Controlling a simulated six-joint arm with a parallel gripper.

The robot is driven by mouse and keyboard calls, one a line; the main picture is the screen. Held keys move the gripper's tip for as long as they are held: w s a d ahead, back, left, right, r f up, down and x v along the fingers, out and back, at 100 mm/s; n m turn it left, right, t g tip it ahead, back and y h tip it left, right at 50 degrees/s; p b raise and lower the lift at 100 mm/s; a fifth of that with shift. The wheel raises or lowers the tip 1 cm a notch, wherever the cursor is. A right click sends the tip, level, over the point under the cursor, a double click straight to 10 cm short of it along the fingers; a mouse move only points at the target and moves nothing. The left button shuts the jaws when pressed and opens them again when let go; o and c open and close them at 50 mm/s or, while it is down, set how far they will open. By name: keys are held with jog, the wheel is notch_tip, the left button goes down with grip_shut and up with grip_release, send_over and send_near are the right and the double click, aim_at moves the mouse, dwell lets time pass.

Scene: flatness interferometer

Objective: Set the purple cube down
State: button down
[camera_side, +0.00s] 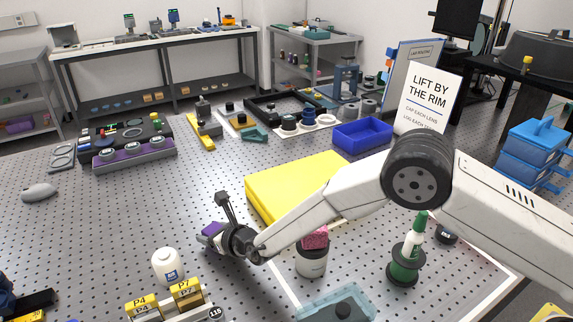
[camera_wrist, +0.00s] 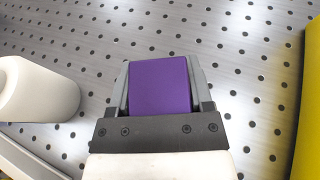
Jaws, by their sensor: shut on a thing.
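My gripper (camera_wrist: 160,92) is shut on the purple cube (camera_wrist: 160,84), with a grey finger on each side of it in the wrist view. In the side view my gripper (camera_side: 215,236) is low over the perforated metal table (camera_side: 120,215), left of the yellow block. The purple cube (camera_side: 210,229) shows there only in part, with the gripper covering some of it. I cannot tell whether the cube touches the table or hangs just above it.
A white bottle (camera_side: 167,267) stands close by at the front left, also in the wrist view (camera_wrist: 38,92). A large yellow block (camera_side: 290,182) lies to the right. A white cup with pink content (camera_side: 312,258) and a green bottle (camera_side: 407,262) stand further right.

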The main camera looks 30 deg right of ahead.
jog(key=shift+f, duration=0.1)
grip_release()
jog(key=shift+r, duration=0.7)
jog(key=shift+v, duration=6)
jog(key=shift+d+f, duration=0.1)
jog(key=shift+f, duration=0.05)
